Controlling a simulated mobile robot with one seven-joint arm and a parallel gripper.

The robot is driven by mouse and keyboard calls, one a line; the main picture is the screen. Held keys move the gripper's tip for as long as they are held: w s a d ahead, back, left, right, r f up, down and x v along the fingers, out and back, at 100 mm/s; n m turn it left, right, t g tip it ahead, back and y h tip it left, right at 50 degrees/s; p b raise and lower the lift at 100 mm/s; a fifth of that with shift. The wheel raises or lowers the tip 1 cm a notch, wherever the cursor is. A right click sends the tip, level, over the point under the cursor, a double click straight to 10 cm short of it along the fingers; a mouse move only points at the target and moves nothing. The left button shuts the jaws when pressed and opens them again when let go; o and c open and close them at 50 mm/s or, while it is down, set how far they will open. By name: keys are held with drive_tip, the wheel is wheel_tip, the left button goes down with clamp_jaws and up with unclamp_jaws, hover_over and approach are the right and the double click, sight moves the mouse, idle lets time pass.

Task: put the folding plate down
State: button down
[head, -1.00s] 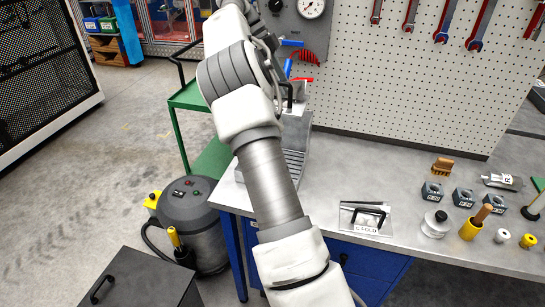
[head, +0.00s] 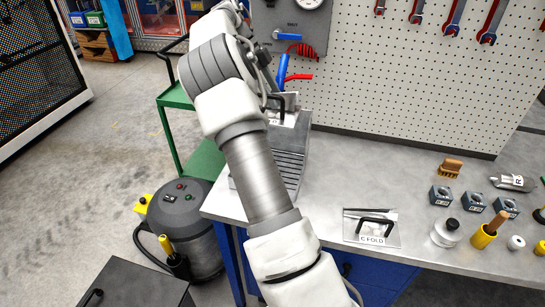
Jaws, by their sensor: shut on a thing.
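A grey plate with a black handle and a pale label (head: 285,119) is at the top of the ribbed grey block on the bench's left part. My gripper (head: 272,97) is at its handle and shut on it; my wrist partly hides the jaws. The label is too small to read, and I cannot tell whether the plate touches the block (head: 290,165). A second plate with a black handle, marked "C FOLD" (head: 372,240), lies flat on the bench, apart from my gripper.
A pegboard (head: 420,90) stands behind. A green cart (head: 180,97) and grey drum (head: 183,225) stand left.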

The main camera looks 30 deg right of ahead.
wheel_tip(320, 180, down, 20)
drive_tip(key=shift+f+b, duration=0.25)
drive_tip(key=shift+b, duration=0.4)
drive_tip(key=shift+f, duration=0.15)
drive_tip(key=shift+c, duration=1.2)
unclamp_jaws()
